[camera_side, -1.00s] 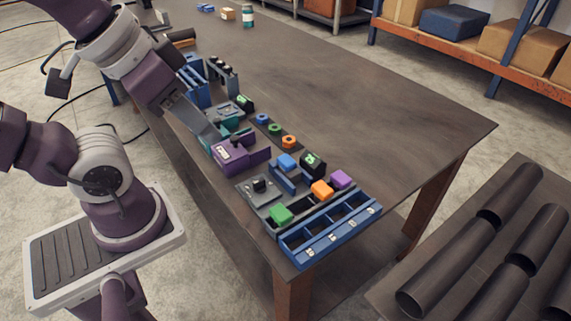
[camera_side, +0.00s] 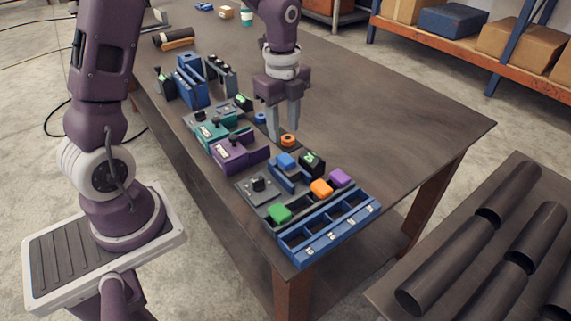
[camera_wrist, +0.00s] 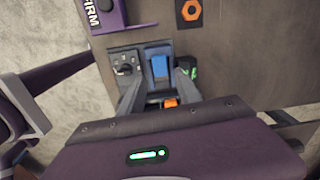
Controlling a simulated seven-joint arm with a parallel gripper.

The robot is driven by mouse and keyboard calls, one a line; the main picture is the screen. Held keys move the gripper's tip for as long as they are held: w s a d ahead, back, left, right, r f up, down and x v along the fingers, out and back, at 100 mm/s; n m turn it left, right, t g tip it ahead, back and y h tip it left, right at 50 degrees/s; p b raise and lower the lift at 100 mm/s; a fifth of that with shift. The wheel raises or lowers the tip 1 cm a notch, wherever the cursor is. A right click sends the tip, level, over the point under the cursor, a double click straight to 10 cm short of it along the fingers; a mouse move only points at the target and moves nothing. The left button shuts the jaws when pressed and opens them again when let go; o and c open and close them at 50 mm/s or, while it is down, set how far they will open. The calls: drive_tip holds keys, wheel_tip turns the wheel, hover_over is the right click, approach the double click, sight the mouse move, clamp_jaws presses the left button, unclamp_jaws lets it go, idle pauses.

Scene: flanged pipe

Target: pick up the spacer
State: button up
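No part is labelled as a spacer; the ring-shaped parts on a dark strip fit the name best. The orange ring (camera_side: 288,145) lies at the strip's near end and shows at the top of the wrist view (camera_wrist: 190,19). A blue ring (camera_side: 260,122) lies farther back. The green ring between them is hidden by my finger. My gripper (camera_side: 284,130) points down above the strip, fingers apart, with nothing visible held. In the wrist view its fingers (camera_wrist: 160,92) frame the area of a blue block (camera_wrist: 160,67). Their exact height above the rings is unclear.
A purple fixture (camera_side: 236,155) and teal fixture (camera_side: 212,133) stand left of the rings. Nearer are a black block with green display (camera_side: 312,165), a grey switch panel (camera_side: 258,190), colored blocks and a blue compartment tray (camera_side: 332,232). The table's right side is clear.

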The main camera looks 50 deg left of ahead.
sight(285, 158)
drive_tip(key=shift+m, duration=0.5)
wheel_tip(285, 158, down, 9)
drive_tip(key=shift+w+d+r, duration=0.1)
drive_tip(key=shift+d, duration=0.05)
clamp_jaws()
